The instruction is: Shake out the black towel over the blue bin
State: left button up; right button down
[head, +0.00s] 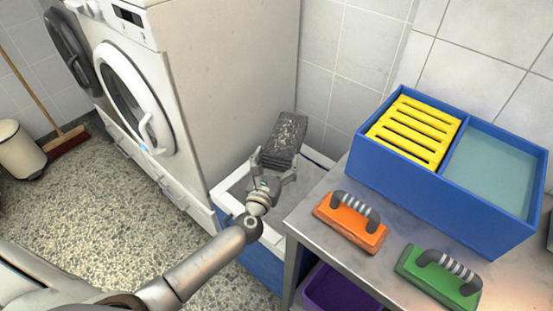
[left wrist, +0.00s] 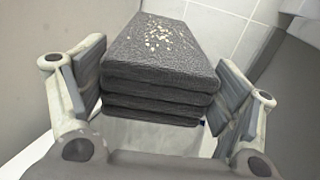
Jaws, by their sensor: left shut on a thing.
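The black towel (head: 288,135) is folded in several layers, with pale crumbs scattered on its top face. My left gripper (head: 273,168) is shut on its near end, one finger on each side. In the left wrist view the towel (left wrist: 160,65) lies between the two finger pads, with crumbs on top. The blue bin (head: 252,264), with a white rim, stands on the floor between the washing machine and the table. The towel is above the bin; my gripper and arm hide part of the bin's opening. My right gripper is not in view.
The white washing machine (head: 225,75) stands close on the left. On the grey table (head: 310,225) at right are an orange brush (head: 350,225), a green brush (head: 437,278) and a blue two-part tub (head: 440,205) with a yellow grate. A purple container (head: 340,292) is underneath.

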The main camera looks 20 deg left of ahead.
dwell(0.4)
pick_arm(q)
notch_tip(320, 180, up, 5)
notch_tip(320, 180, down, 5)
jog(key=shift+f, duration=0.1)
notch_tip(320, 180, up, 5)
jog(key=shift+r, duration=0.2)
jog(key=shift+f, duration=2.7)
jog(key=shift+r, duration=0.1)
